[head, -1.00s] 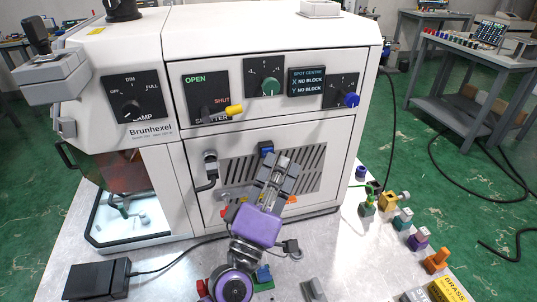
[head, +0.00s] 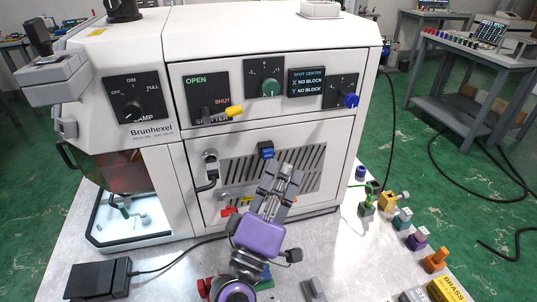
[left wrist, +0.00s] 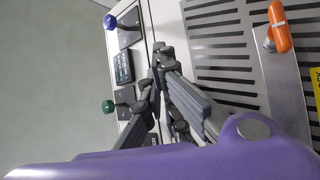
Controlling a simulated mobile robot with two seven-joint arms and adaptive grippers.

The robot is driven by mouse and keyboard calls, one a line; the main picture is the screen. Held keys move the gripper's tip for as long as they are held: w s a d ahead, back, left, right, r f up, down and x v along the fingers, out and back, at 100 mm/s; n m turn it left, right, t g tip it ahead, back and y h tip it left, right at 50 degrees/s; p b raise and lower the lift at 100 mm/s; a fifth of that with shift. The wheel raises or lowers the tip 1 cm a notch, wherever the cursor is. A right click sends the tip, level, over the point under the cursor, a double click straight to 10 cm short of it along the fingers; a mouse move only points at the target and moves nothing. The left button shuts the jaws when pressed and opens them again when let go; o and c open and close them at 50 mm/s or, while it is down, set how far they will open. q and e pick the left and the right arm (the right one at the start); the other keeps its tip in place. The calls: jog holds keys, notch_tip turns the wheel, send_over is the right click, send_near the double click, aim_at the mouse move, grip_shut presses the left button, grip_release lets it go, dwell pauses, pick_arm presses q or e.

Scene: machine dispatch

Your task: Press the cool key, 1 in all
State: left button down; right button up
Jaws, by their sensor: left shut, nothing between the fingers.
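No key marked cool can be read in either view. My left gripper (head: 282,172) is shut and empty in front of the vent, just below and right of that knob. Its fingertips also show in the left wrist view (left wrist: 162,52), near the vent and the upper panels. The gripper and arm hide part of the lower front and the table. My right gripper is not in view.
A black pedal box (head: 98,279) with a cable lies at the table's front left. Several coloured blocks (head: 404,218) stand along the right. Red (head: 204,288) and blue pieces lie beside my left arm. A yellow-handled shutter lever (head: 234,110) sticks out of the panel.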

pick_arm(q)
jog(key=shift+s+d, duration=0.25)
jog(key=shift+s, duration=0.5)
jog(key=shift+s+d, duration=0.25)
jog(key=shift+s, duration=0.55)
jog(key=shift+s+d, duration=0.25)
jog(key=shift+s, duration=0.5)
